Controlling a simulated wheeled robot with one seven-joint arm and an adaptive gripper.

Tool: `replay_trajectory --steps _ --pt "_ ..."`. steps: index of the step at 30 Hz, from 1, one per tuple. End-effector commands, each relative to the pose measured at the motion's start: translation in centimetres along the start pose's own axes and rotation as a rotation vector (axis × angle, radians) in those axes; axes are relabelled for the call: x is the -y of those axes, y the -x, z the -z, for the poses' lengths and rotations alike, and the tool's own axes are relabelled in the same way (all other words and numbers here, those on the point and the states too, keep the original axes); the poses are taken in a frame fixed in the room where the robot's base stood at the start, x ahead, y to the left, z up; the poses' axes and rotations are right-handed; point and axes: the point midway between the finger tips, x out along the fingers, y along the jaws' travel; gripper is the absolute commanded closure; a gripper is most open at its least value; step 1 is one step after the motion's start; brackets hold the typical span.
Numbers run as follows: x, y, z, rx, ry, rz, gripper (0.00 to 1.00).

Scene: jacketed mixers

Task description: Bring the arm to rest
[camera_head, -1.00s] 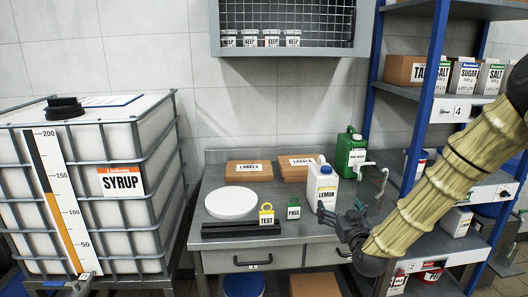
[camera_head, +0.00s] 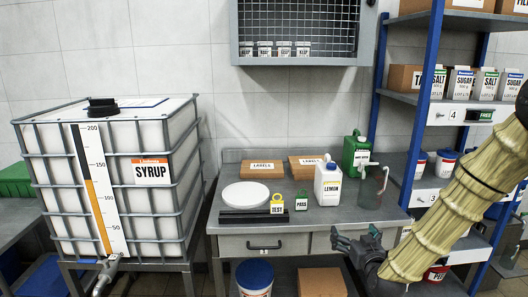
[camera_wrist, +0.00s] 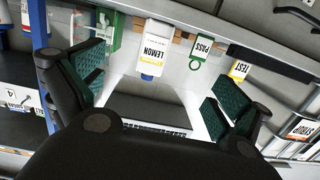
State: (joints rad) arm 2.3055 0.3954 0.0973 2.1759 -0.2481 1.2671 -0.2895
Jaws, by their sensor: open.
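My arm with its pale ribbed sleeve comes in from the right in the head view. My gripper (camera_head: 345,240) is at its end, in front of the workbench (camera_head: 330,216) and at about drawer height in the picture. Its two green-padded fingers stand wide apart in the wrist view (camera_wrist: 155,78), with nothing between them. The white LEMON jug (camera_head: 328,182) stands on the bench beyond the gripper, apart from it. The jug also shows in the wrist view (camera_wrist: 154,45).
A SYRUP tank (camera_head: 152,197) stands left. The bench holds a white disc (camera_head: 245,194), TEST tag (camera_head: 277,206), PASS tag (camera_head: 301,203), LABELS boxes (camera_head: 254,170) and a green jug (camera_head: 354,150). A blue-posted shelf (camera_head: 419,110) rises right, close to my arm.

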Motion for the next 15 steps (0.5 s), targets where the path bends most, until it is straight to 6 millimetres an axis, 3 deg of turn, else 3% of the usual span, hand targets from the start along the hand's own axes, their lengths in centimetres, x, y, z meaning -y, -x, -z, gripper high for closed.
replay_trajectory --steps 8,11,15 --pt "1.8 2.2 -7.0 0.166 -0.012 0.024 0.00" --pt "2.4 3.9 -10.5 0.253 -0.021 0.029 0.00" --pt "3.6 7.6 -17.1 0.423 -0.034 0.039 0.00"
